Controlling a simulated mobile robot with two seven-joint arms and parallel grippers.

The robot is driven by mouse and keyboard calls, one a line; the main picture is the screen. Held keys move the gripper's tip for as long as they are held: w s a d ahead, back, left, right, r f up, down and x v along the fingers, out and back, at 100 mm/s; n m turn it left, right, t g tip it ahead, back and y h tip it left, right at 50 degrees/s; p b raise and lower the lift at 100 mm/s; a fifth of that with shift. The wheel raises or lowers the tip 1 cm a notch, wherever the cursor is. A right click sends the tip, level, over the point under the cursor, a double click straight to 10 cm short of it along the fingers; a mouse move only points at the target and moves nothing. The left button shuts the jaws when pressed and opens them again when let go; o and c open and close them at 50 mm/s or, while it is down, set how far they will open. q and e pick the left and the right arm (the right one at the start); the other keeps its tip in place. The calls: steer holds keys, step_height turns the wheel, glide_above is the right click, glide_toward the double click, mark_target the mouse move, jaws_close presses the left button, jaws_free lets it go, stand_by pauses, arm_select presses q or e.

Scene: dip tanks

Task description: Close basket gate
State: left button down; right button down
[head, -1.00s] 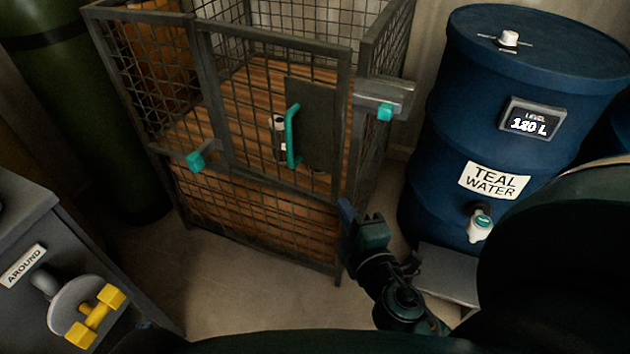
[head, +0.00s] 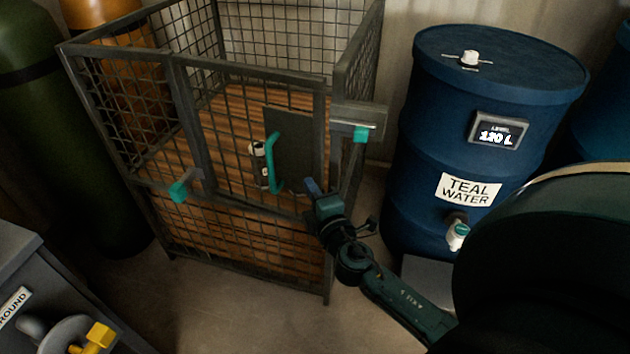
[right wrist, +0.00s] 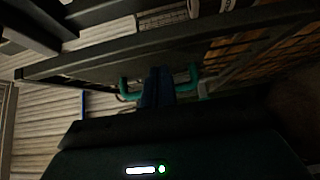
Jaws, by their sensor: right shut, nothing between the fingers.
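The wire-mesh basket (head: 230,255) stands in the middle of the head view. Its gate, a mesh panel with a dark plate (head: 293,140), fills the upper front and appears in line with the front frame. A teal handle (head: 273,163) is mounted on the gate; it also shows in the right wrist view (right wrist: 187,83). A grey latch bar with a teal end (head: 360,134) is at the gate's right corner. My right gripper (head: 314,189) is shut and empty, just right of the handle's lower end; contact cannot be told. My left gripper is not in view.
A blue drum labelled TEAL WATER (head: 470,130) stands right of the basket. A second teal-ended lever (head: 180,191) sticks out at the basket's front left. A grey cabinet (head: 30,290) with a yellow valve handle (head: 95,340) is at lower left. Gas cylinders stand behind left.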

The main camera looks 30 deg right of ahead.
steer(key=shift+w+d, duration=0.45)
steer(key=shift+d, duration=0.25)
steer(key=shift+d, duration=0.1)
